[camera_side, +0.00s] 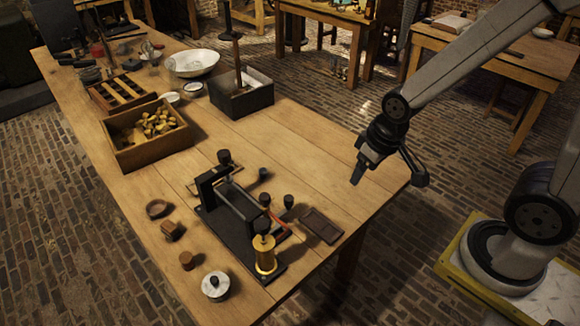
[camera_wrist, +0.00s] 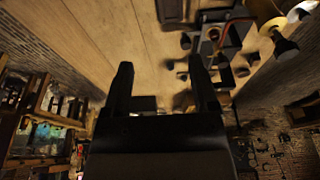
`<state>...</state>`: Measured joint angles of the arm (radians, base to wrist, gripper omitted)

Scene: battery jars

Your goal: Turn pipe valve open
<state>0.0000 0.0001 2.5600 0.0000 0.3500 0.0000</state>
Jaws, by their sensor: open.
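I cannot make out a pipe valve in either view. The nearest candidate fitting is a brass cylinder with a black knob (camera_side: 264,254) at the front corner of a black apparatus (camera_side: 240,212) on the wooden table. A brass part (camera_wrist: 268,12) also shows at the top right of the wrist view. My gripper (camera_side: 358,176) hangs above the table's right edge, to the right of the apparatus and apart from it. In the wrist view my gripper (camera_wrist: 161,80) has its two dark fingers spread with nothing between them.
A small dark flat block (camera_side: 321,226) lies right of the apparatus. A silver-lidded jar (camera_side: 215,286) and small brown pieces (camera_side: 172,230) lie to its left. Farther back are a wooden box of yellowish lumps (camera_side: 118,150) and a dark box (camera_side: 222,98).

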